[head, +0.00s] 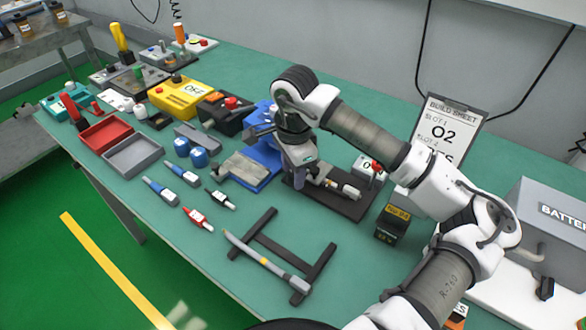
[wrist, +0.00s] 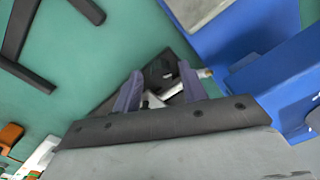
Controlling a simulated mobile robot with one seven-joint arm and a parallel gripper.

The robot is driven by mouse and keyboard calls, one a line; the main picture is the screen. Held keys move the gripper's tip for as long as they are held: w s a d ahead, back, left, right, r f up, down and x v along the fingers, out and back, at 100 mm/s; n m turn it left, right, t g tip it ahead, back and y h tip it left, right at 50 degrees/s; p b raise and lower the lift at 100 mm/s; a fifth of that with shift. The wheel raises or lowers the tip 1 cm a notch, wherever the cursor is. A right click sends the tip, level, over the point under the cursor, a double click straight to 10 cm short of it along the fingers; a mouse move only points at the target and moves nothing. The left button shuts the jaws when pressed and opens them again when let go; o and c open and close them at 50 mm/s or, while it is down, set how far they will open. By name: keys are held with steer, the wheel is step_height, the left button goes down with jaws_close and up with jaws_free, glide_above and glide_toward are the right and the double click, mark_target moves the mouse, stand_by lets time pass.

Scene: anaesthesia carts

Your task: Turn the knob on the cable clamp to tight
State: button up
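A black base plate (head: 345,205) on the green bench, right of the blue fixture, carries a white and grey cylindrical part (head: 341,188). It looks like the cable clamp, but I cannot single out its knob or read its setting. My gripper (head: 300,180) points down over the left part of this plate and hides some of it. In the wrist view my gripper (wrist: 159,76) has its two fingers apart. A black part and a white piece (wrist: 172,92) show between and beyond the fingers. I cannot tell whether the fingers touch anything.
A blue fixture (head: 262,150) stands close left of my gripper. A small box with a red knob (head: 376,165) and a black-yellow block (head: 393,224) stand to the right. A cable tool (head: 265,261) lies on a black frame in front. Bare bench lies between.

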steer(key=shift+r, duration=0.1)
stand_by(0.4)
steer(key=p, duration=0.1)
steer(key=n+p, duration=0.1)
steer(key=p, duration=0.1)
steer(key=shift+w+r+n, duration=0.1)
steer(key=shift+r+n, duration=0.1)
steer(key=shift+n, duration=0.1)
steer(key=n+p, duration=0.1)
steer(key=p, duration=0.3)
steer(key=shift+p, duration=0.7)
